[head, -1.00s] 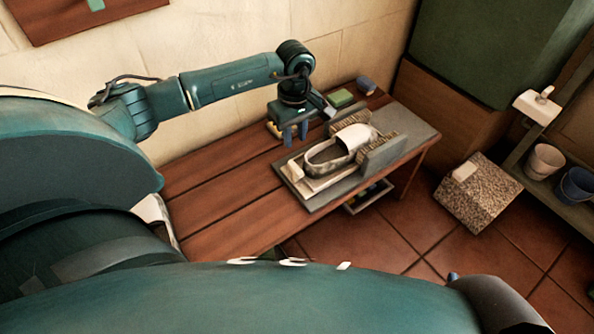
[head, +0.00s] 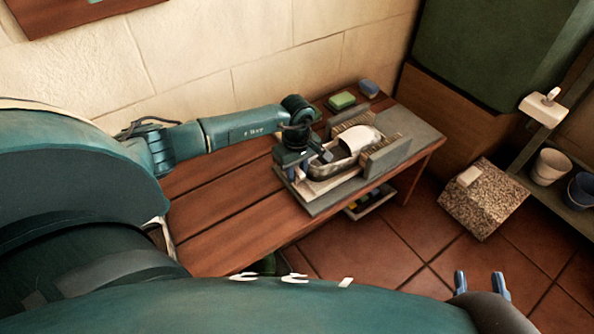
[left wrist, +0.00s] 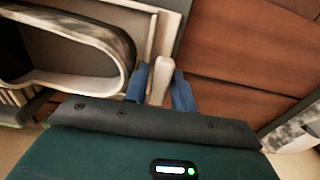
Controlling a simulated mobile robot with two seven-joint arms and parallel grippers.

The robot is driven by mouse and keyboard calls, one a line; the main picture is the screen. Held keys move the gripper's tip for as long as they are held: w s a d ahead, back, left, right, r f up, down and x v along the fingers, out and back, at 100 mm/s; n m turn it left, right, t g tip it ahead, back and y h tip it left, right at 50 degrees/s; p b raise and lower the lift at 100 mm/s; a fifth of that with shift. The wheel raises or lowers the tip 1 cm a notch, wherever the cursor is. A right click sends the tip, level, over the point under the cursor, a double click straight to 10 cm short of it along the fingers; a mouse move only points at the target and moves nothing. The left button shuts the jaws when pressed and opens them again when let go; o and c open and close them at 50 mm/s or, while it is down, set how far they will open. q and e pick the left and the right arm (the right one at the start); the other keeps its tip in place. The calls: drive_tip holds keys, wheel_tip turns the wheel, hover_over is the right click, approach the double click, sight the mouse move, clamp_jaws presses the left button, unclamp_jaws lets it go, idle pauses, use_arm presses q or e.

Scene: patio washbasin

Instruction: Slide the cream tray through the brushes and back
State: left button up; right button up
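The cream tray (head: 315,187) lies on a grey base on the wooden bench, with a shoe (head: 361,137) on it. The shoe's far part is between two brush blocks, the rear one (head: 353,123) and the front one (head: 388,156). My left gripper (head: 296,172) is down at the tray's near left end. In the left wrist view its blue fingers (left wrist: 160,90) stand on either side of the tray's cream upright handle (left wrist: 162,78); whether they press on it I cannot tell. My right gripper (head: 482,283) is empty and open at the lower right, away from the bench.
A green sponge (head: 342,101) and a small blue-grey item (head: 369,88) lie at the bench's back. A low shelf (head: 369,203) shows below. The bench's left part is clear.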

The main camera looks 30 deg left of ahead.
use_arm(q)
drive_tip(key=shift+c, duration=0.4)
clamp_jaws()
drive_tip(key=shift+w+d, duration=0.1)
drive_tip(key=shift+w, duration=0.05)
use_arm(e)
drive_tip(key=shift+f, duration=0.1)
